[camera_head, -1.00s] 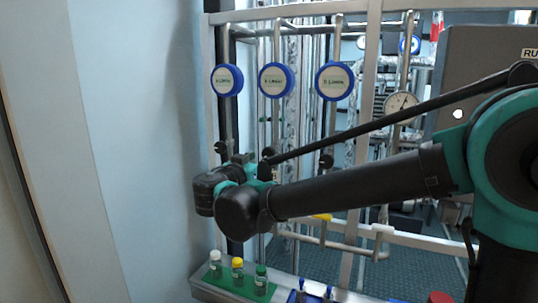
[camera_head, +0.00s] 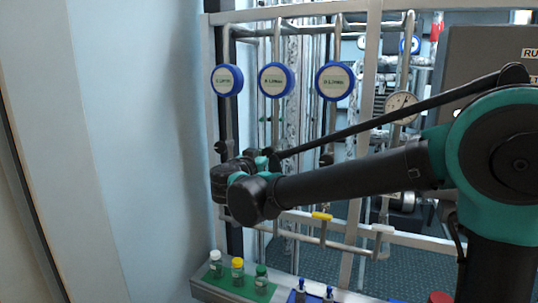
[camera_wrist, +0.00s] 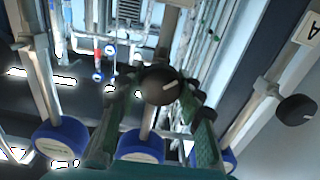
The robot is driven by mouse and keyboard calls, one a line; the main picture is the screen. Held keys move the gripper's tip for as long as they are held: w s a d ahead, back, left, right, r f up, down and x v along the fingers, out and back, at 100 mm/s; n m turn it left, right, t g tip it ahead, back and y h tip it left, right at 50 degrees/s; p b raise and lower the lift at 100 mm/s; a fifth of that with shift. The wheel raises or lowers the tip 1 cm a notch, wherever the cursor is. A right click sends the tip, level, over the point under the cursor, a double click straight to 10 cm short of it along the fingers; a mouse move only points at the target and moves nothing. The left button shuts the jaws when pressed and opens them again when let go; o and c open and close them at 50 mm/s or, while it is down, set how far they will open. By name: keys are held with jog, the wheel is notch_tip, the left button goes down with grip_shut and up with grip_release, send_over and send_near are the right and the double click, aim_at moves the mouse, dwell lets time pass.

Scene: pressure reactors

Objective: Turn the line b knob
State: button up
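A round black knob with a pale pointer mark (camera_wrist: 159,86) shows in the middle of the wrist view, on a vertical pipe above a blue-rimmed gauge. It is the middle knob of the row, beside the one near the label A. My gripper (camera_wrist: 160,104) is open, with green-padded fingers on either side of the knob's picture. Whether the fingertips reach around the knob or stop short of it is unclear. In the head view my gripper (camera_head: 262,162) is at the middle pipe and largely covers this knob.
Another black knob (camera_wrist: 297,109) is at the right of the wrist view, near a label A (camera_wrist: 309,28). In the head view a left knob (camera_head: 220,147) and a right knob (camera_head: 326,160) flank my gripper. Three blue-rimmed gauges are above; a green vial rack (camera_head: 243,284) is below.

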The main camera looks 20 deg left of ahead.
jog(key=c, duration=0.4)
jog(key=shift+n, duration=0.3)
jog(key=shift+c, duration=0.2)
jog(key=n, duration=1.1)
jog(key=shift+n, duration=2.3)
jog(key=o, duration=1.2)
